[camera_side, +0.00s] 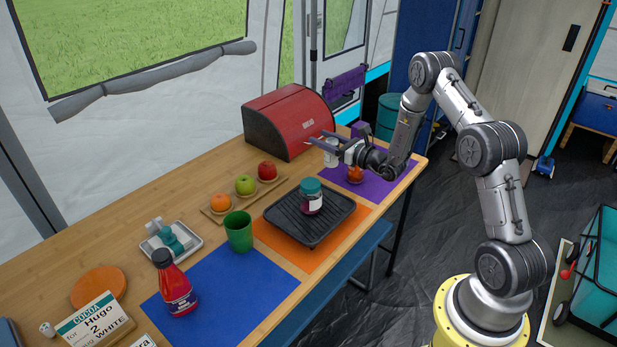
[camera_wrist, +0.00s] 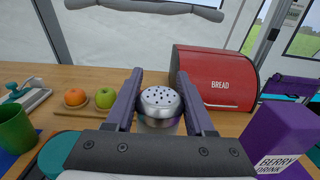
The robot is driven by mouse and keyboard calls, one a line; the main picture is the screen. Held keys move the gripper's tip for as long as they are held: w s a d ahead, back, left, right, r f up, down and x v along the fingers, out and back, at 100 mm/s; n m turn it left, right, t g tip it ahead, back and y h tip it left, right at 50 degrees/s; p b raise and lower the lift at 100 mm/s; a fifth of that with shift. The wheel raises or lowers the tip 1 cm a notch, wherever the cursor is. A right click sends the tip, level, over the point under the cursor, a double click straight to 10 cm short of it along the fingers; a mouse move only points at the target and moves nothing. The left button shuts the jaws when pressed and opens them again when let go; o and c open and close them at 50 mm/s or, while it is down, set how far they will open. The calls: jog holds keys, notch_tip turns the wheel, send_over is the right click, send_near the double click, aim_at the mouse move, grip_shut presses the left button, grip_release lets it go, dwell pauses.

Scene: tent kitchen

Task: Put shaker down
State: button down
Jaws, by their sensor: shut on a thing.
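The shaker (camera_wrist: 160,102) has a silver perforated top and sits upright between my fingers in the wrist view. In the side view the pale shaker (camera_side: 331,158) shows beside the red bread bin, near the purple mat (camera_side: 378,187). My gripper (camera_side: 325,145) is shut on the shaker, with one purple finger on each side of it; it also shows in the wrist view (camera_wrist: 160,90). The shaker's base is hidden in the wrist view, and I cannot tell whether it touches the table or mat.
The red bread bin (camera_side: 288,120) stands close behind the shaker. A purple berry drink carton (camera_wrist: 278,140) is to the right in the wrist view. A tomato (camera_side: 355,174) is on the purple mat. A black griddle (camera_side: 285,222) holds a jar (camera_side: 311,197). A green cup (camera_side: 238,232) stands further left.

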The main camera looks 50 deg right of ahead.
jog(key=shift+w+d+f, duration=0.85)
jog(key=shift+w+f, duration=1.3)
jog(key=shift+f, duration=0.1)
jog(key=shift+w+d+f, duration=0.9)
jog(key=shift+w+f, duration=1.3)
jog(key=shift+f, duration=0.05)
jog(key=shift+w+d+f, duration=0.85)
jog(key=shift+w+f, duration=1.3)
jog(key=shift+f, duration=0.1)
jog(key=shift+f, duration=0.2)
jog(key=shift+c, duration=1.3)
grip_release()
jog(key=shift+r, duration=0.1)
